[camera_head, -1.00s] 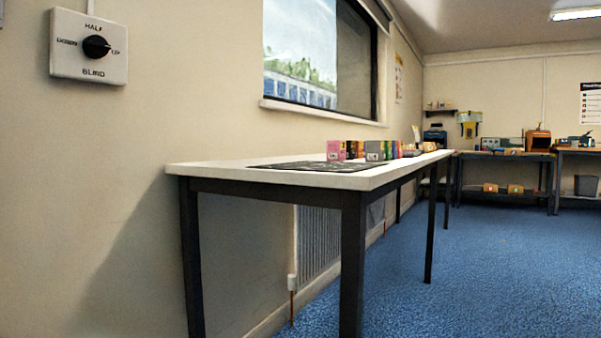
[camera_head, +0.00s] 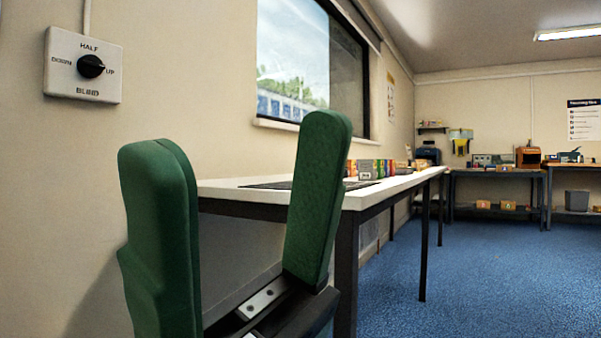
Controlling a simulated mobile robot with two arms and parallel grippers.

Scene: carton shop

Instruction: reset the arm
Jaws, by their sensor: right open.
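My right gripper (camera_head: 238,185) stands large in the foreground, its two green fingers pointing up and spread wide apart with nothing between them. It is in front of the near end of the long white table (camera_head: 376,198) and hides part of it. The rest of my right arm is below the picture. My left gripper is not in view.
A blind switch (camera_head: 83,67) with a black knob is on the left wall. Several small cartons (camera_head: 368,168) stand on the table by the window (camera_head: 305,65). Workbenches (camera_head: 497,172) line the far wall. The blue floor (camera_head: 480,275) is clear at the right.

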